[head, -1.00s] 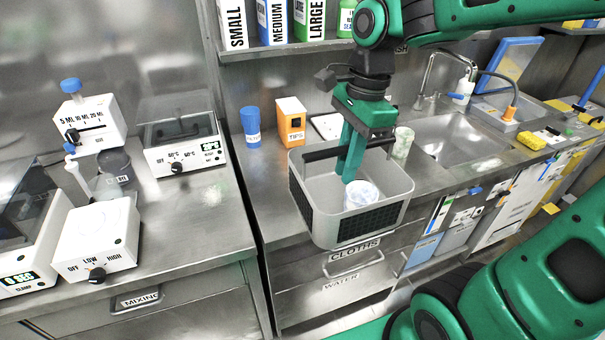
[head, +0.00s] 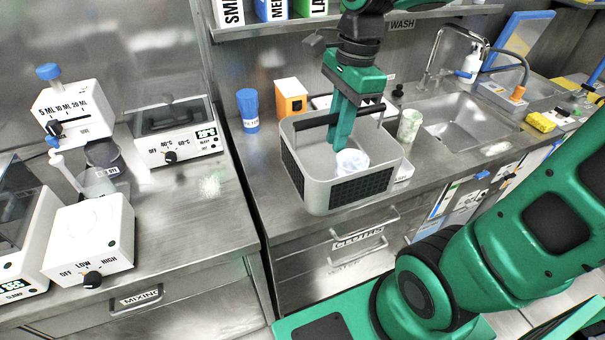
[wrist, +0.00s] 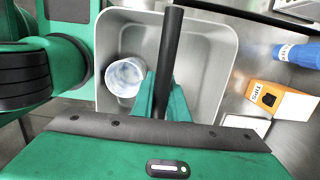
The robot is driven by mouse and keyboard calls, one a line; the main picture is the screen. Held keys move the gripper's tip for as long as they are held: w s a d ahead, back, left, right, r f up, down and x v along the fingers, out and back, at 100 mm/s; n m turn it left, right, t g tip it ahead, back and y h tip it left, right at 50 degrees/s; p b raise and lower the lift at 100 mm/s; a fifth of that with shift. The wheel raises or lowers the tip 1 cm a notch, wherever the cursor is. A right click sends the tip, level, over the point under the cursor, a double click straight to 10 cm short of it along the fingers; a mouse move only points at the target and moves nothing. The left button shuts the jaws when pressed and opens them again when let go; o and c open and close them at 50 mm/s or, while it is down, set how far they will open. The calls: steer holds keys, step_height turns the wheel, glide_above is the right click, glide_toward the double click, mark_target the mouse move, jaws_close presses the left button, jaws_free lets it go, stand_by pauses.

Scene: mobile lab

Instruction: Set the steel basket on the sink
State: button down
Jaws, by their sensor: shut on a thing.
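The steel basket (head: 318,190) is a grey box with dark mesh sides and a black bar handle (head: 345,112). My gripper (head: 340,130) reaches down into it and is shut on the handle; the handle also shows between the fingers in the wrist view (wrist: 172,60). A whitish cup (head: 352,162) is inside the basket, and it also shows in the wrist view (wrist: 124,77). The basket is over the front part of the counter, left of the sink (head: 465,125). I cannot tell whether its bottom touches the counter.
A pale green cup (head: 409,126) stands between the basket and the sink. The faucet (head: 428,75) rises behind the sink. A yellow sponge (head: 540,122) lies to its right.

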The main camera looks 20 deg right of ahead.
mark_target(307, 144)
steer(key=w+f, duration=0.2)
steer(key=w, duration=0.1)
steer(key=w+a+f, duration=0.1)
steer(key=w+f, duration=0.1)
steer(key=w, duration=0.2)
steer(key=w+f, duration=0.3)
steer(key=w, duration=0.1)
steer(key=shift+w+a, duration=0.15)
steer(key=shift+w, duration=0.05)
steer(key=shift+f, duration=2)
steer(key=c, duration=1.7)
jaws_free()
steer(key=shift+c, duration=0.2)
